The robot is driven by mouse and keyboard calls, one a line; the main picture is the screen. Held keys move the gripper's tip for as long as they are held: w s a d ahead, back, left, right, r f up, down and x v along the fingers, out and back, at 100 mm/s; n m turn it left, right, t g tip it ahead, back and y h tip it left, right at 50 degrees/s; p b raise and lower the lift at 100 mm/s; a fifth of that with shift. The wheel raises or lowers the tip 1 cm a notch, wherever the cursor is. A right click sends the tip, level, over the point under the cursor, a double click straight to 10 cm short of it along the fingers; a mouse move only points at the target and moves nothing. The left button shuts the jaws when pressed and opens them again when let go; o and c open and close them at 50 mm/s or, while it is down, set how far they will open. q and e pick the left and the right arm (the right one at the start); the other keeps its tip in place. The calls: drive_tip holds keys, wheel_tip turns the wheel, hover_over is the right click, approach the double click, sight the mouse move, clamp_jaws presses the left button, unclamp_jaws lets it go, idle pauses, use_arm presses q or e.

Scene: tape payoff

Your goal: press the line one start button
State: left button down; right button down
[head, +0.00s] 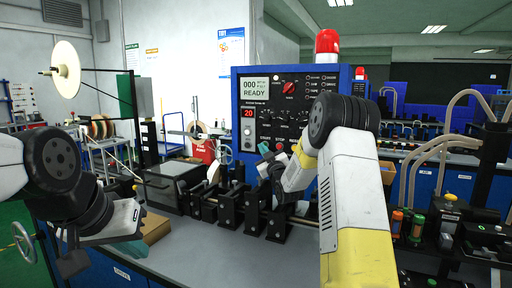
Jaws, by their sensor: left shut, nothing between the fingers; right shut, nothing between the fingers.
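The line one control panel (290,100) is a dark face on a blue cabinet, with a display reading READY, a red number 20, a large red knob (289,87) and rows of small knobs and buttons. My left gripper (108,236) is shut and empty, low over the left bench edge.
A row of black fixtures (232,205) stands on the grey bench (195,248) below the panel. A red beacon (327,43) tops the cabinet. A white reel (66,70) stands at the left. Tubes and bottles (408,222) crowd the right.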

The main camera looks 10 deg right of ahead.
idle(0.3)
drive_tip(key=shift+w+d, duration=0.25)
drive_tip(key=shift+w, duration=0.15)
drive_tip(key=shift+s+a, duration=0.1)
drive_tip(key=shift+s, duration=0.05)
drive_tip(key=shift+s+a, duration=0.15)
drive_tip(key=shift+s, duration=0.1)
idle(0.3)
drive_tip(key=s+a, duration=0.3)
drive_tip(key=s, duration=0.2)
drive_tip(key=shift+a, duration=0.2)
idle(0.6)
